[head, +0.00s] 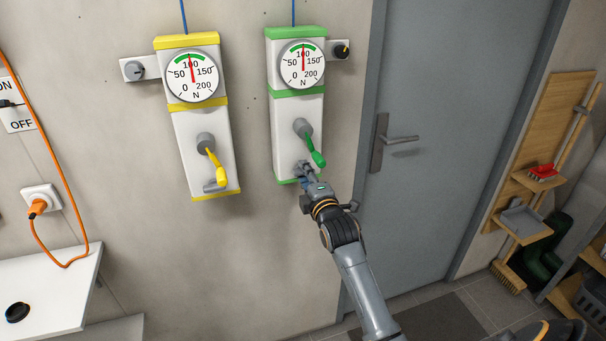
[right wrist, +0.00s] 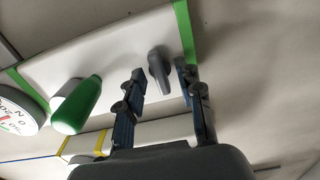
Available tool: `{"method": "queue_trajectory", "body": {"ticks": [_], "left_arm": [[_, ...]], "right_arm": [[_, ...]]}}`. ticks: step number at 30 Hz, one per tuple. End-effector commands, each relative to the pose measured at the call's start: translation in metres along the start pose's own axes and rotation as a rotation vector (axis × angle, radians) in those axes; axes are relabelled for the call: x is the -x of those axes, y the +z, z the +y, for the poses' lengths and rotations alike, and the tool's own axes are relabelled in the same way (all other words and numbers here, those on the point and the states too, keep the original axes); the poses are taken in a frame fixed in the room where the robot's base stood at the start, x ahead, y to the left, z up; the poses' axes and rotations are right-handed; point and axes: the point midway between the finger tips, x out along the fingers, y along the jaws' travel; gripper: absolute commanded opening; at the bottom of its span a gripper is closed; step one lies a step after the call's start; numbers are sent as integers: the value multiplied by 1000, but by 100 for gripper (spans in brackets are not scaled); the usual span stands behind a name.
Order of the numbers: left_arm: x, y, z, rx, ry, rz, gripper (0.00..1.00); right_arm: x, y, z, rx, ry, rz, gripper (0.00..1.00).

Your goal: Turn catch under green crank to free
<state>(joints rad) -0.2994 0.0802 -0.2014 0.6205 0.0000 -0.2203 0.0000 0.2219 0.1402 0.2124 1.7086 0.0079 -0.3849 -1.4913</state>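The green crank (head: 311,146) sits on the right-hand white box with green bands, its green handle pointing down to the right. It also shows in the right wrist view (right wrist: 78,106). The grey catch (head: 301,167) below it is partly covered by my right gripper (head: 307,176) in the head view. In the right wrist view the catch (right wrist: 158,70) is a short rounded grey lever. My open right gripper (right wrist: 161,75) has one finger on each side of it, with gaps visible; contact cannot be seen. My left gripper is not in view.
A similar box with a yellow crank (head: 215,165) and grey catch (head: 215,186) hangs to the left. A grey door with a handle (head: 400,139) is to the right. A white table (head: 60,285) stands at lower left, and an orange cable (head: 50,160) hangs above it.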

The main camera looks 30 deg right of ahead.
Motion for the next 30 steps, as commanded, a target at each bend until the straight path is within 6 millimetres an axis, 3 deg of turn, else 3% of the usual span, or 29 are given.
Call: {"method": "queue_trajectory", "body": {"ticks": [2, 6, 7, 14, 24, 30], "left_arm": [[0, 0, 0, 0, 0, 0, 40], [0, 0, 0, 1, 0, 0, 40], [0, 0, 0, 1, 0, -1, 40], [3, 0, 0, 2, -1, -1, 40], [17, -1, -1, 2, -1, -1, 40], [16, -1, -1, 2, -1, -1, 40]], "right_arm": [[0, 0, 0, 0, 0, 0, 32], [0, 0, 0, 0, 0, 0, 3], [0, 0, 0, 0, 0, 0, 0], [0, 0, 1, 36, -1, 0, 0], [0, 0, 0, 389, -1, 1, 0], [0, 0, -1, 403, -1, 0, 0]]}}
